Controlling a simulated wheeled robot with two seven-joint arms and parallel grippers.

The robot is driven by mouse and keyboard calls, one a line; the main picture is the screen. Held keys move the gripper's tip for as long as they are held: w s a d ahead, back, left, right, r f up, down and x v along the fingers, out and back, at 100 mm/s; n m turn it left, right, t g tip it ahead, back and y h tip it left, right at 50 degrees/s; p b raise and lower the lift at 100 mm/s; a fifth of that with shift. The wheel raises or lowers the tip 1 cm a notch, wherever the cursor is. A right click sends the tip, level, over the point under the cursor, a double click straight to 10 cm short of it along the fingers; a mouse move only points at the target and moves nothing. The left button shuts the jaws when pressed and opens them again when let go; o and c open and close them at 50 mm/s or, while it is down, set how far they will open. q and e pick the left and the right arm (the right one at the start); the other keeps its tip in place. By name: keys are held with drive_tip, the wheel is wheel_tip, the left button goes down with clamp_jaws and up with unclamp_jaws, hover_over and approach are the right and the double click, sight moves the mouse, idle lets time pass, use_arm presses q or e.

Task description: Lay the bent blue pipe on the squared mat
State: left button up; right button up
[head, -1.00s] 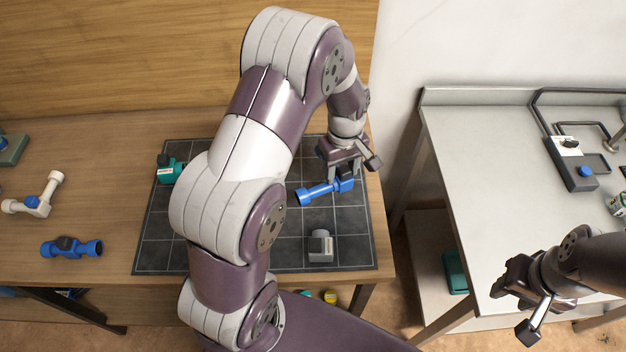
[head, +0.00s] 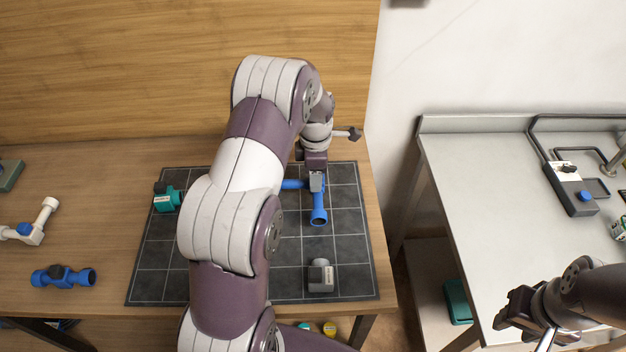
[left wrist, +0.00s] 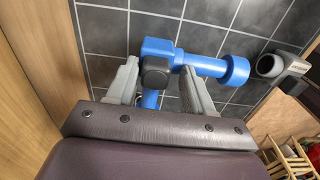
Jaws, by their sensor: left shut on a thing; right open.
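The bent blue pipe (head: 319,208) is at the far right part of the dark squared mat (head: 342,250). My left gripper (head: 316,180) is shut on it from above, near its corner. In the left wrist view the blue pipe (left wrist: 212,64) shows between the two grey fingers, with one arm of it pointing right and its dark corner block facing me. The pipe is over the mat's squares; I cannot tell whether it touches the mat. My right gripper (head: 520,312) is open and empty over the steel table's near left part.
On the mat are a teal fitting (head: 167,198) at left and a grey fitting (head: 321,275) at front right. A white bent pipe (head: 38,225) and a blue straight valve (head: 63,277) lie left of the mat. The steel table (head: 470,200) stands right, beyond a gap.

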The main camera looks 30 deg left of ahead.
use_arm(q)
drive_tip(key=shift+w+a+f, duration=0.2)
drive_tip(key=shift+w+a, duration=0.05)
drive_tip(key=shift+a, duration=0.05)
drive_tip(key=shift+a+f, duration=0.1)
drive_tip(key=shift+f, duration=0.2)
wheel_tip(320, 180, down, 3)
drive_tip(key=shift+r+p, duration=0.1)
drive_tip(key=shift+p, duration=0.55)
drive_tip(key=shift+w+f, duration=0.15)
drive_tip(key=shift+f, duration=0.3)
drive_tip(key=o, duration=0.7)
drive_tip(key=shift+f, duration=0.1)
drive_tip(key=o, duration=0.4)
drive_tip(key=shift+o, duration=0.2)
